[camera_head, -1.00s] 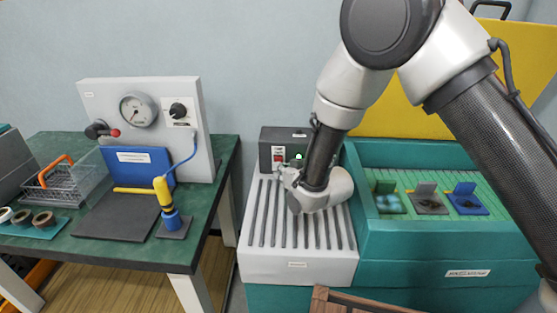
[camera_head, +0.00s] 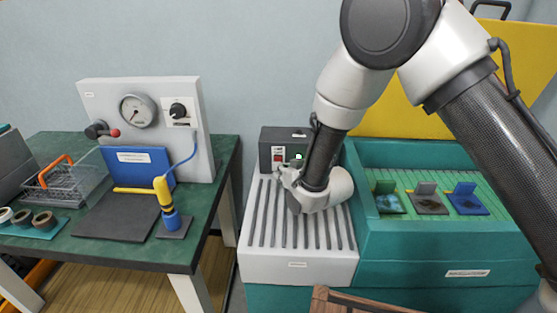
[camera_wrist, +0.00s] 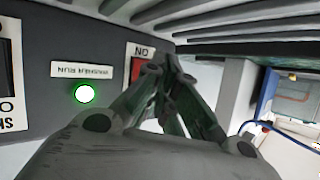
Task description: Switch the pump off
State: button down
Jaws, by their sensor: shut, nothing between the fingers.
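A dark control box (camera_head: 285,138) stands at the back of the grey slatted top. It carries a red switch (camera_head: 279,155) and a lit green lamp (camera_head: 299,157). In the wrist view the picture is upside down: the red switch (camera_wrist: 136,68) sits under an "ON" label, and the green lamp (camera_wrist: 84,94) glows beside a label ending in "RUN". My gripper (camera_wrist: 165,75) is shut and empty, its fingertips right by the red switch and partly covering it. I cannot tell whether they touch it. In the head view my gripper (camera_head: 289,176) is just in front of the box.
A teal basin (camera_head: 450,245) with several small flap-topped pieces lies to the right. The left table (camera_head: 130,253) holds a grey panel (camera_head: 95,95) with a gauge and dial, a blue plate, a yellow-handled tool and a wire basket. A brown wooden edge (camera_head: 350,303) is in front.

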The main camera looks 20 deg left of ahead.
jog(key=shift+w, duration=0.1)
jog(key=shift+w+a, duration=0.1)
jog(key=shift+w, duration=0.2)
jog(key=shift+w+r, duration=0.1)
jog(key=shift+w, duration=0.2)
dwell(0.7)
jog(key=shift+s, duration=0.1)
jog(key=shift+s, duration=0.65)
jog(key=shift+s, duration=0.1)
jog(key=shift+s+d+f, duration=0.1)
jog(key=shift+s+d, duration=0.15)
jog(key=shift+s, duration=0.5)
jog(key=shift+s+d+f, duration=0.15)
jog(key=shift+s+d, duration=0.05)
jog(key=shift+s, duration=0.6)
jog(key=shift+s+d+f, duration=0.1)
jog(key=shift+s+d, duration=0.15)
jog(key=shift+s, duration=0.5)
